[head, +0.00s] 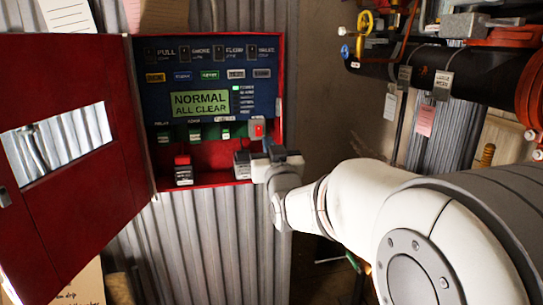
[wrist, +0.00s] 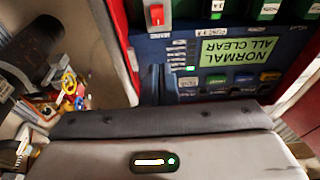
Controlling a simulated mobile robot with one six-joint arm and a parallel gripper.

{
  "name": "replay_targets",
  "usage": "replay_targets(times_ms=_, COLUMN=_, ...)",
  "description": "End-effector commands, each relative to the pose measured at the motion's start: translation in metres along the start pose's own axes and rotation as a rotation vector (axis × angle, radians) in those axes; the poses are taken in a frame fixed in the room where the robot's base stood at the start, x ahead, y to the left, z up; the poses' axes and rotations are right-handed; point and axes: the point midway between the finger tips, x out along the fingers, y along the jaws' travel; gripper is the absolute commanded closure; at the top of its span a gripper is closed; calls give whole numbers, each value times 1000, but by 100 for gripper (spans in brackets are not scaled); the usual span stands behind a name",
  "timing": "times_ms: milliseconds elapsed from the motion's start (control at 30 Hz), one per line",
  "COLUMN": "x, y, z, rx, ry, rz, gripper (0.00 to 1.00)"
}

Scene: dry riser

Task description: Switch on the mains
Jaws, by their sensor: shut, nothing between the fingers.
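A red cabinet (head: 280,80) with its door (head: 70,190) swung open to the left holds a blue control panel (head: 210,60). A green display (head: 200,103) reads NORMAL ALL CLEAR. A red rocker switch (head: 258,130) on a pale plate sits at the panel's lower right; it also shows in the wrist view (wrist: 157,15). I cannot tell whether it is the mains switch or which way it is set. My gripper (head: 268,147) is shut and empty, just below the red switch. Its dark fingers (wrist: 152,82) show in the wrist view; contact with the panel is unclear.
A red-topped block (head: 183,170) and a grey block (head: 242,165) stand on the cabinet's bottom. Pipes with a yellow valve handle (head: 365,22) and hanging tags are at the right. Corrugated metal (head: 220,240) lies below the cabinet.

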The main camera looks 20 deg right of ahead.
Motion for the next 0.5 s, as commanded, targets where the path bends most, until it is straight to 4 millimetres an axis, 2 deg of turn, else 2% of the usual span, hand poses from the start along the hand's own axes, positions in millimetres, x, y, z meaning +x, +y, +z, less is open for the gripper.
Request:
replay_targets(times_ms=100, x=-18, y=0, z=-5, rx=0, ry=2, rz=0, gripper=100)
replay_targets(times_ms=200, x=-27, y=0, z=-7, rx=0, ry=0, rz=0, gripper=100)
replay_targets(times_ms=500, x=-34, y=0, z=-8, rx=0, ry=-1, rz=-1, gripper=100)
